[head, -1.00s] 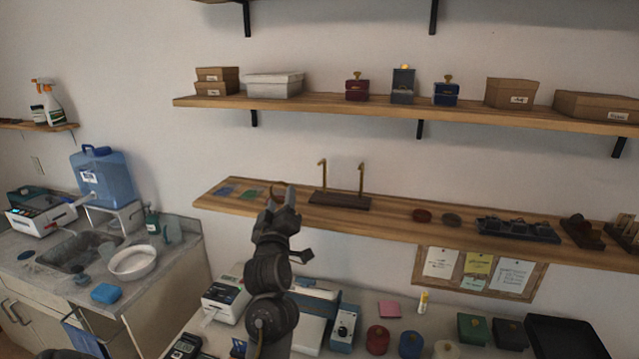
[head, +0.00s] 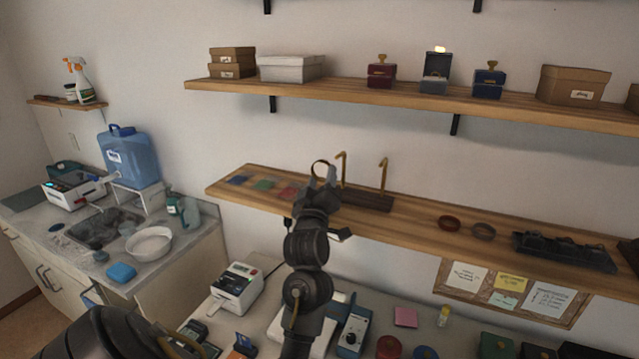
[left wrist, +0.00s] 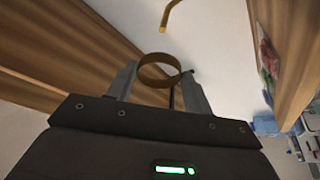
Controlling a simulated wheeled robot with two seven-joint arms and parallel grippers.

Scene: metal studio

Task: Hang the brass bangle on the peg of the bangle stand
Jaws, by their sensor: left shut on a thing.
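The brass bangle (head: 319,167) is a thin golden ring at the fingertips of my left gripper (head: 322,182). In the left wrist view the bangle (left wrist: 160,71) sits between the two fingers of my left gripper (left wrist: 158,84), which are shut on it. The bangle stand (head: 366,201) is a dark base with two brass posts on the lower shelf. Each post bends at its top into a short peg. The bangle is just left of the left post's peg (head: 341,154) in the head view and looks apart from it. One peg (left wrist: 171,14) also shows in the left wrist view. My right gripper is out of view.
An upper shelf (head: 350,93) with boxes runs above.

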